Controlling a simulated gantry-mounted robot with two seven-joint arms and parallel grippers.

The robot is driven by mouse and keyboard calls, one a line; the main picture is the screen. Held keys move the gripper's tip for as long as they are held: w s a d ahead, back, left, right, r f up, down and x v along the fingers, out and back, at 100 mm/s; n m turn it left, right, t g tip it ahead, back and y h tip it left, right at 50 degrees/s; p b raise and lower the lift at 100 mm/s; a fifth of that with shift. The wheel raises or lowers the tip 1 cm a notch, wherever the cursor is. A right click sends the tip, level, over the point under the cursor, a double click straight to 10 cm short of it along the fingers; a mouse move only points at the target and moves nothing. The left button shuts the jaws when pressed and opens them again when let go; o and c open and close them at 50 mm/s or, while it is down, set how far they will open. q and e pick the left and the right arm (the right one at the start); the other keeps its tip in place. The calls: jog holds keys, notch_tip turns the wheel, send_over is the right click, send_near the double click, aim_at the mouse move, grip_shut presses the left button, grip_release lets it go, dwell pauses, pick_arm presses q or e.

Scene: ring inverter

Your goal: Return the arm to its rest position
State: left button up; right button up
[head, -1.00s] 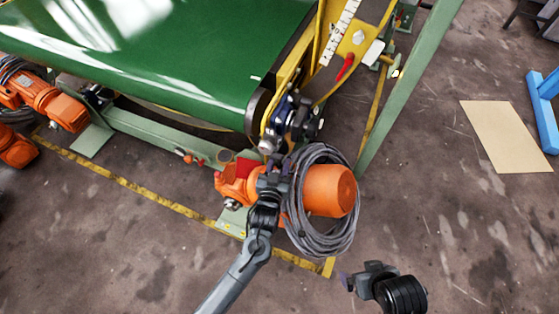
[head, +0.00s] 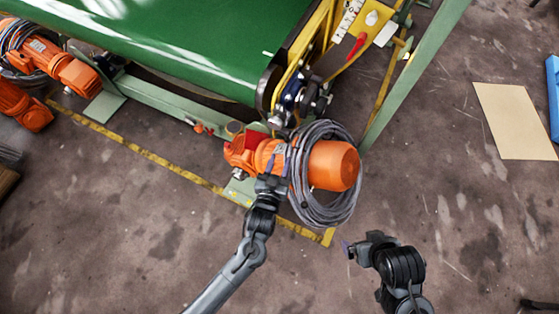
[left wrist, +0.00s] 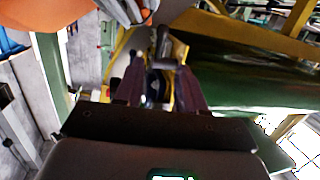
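My left gripper (head: 274,168) is in front of the orange motor (head: 334,166), just left of the grey cable coil (head: 311,200) that hangs around it. In the left wrist view its two dark fingers (left wrist: 160,88) stand apart with nothing held between them. A yellow frame part and dark fittings show beyond them. The left arm reaches in from the bottom of the head view. My right gripper (head: 350,248) is at the lower right, over bare floor and away from the motor. Its finger gap is too small to read.
The green conveyor belt (head: 190,45) fills the upper left, with its yellow end frame (head: 318,40) and a green post (head: 415,75) beside the motor. More orange motors (head: 65,68) stand at the far left. A tan sheet (head: 515,120) lies on the floor at right. The lower floor is clear.

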pick_arm(q)
jog(key=s+a+r+g+y+p, duration=0.3)
jog(key=s+a+r+g+p, duration=0.9)
jog(key=s+a+r+p, duration=0.7)
jog(key=s+r+p, duration=0.2)
jog(key=r+p, duration=1.6)
jog(key=r, duration=0.1)
jog(key=s+a+r+p, duration=0.1)
jog(key=r+p, duration=1.7)
jog(key=r, duration=0.2)
jog(key=shift+s, duration=0.35)
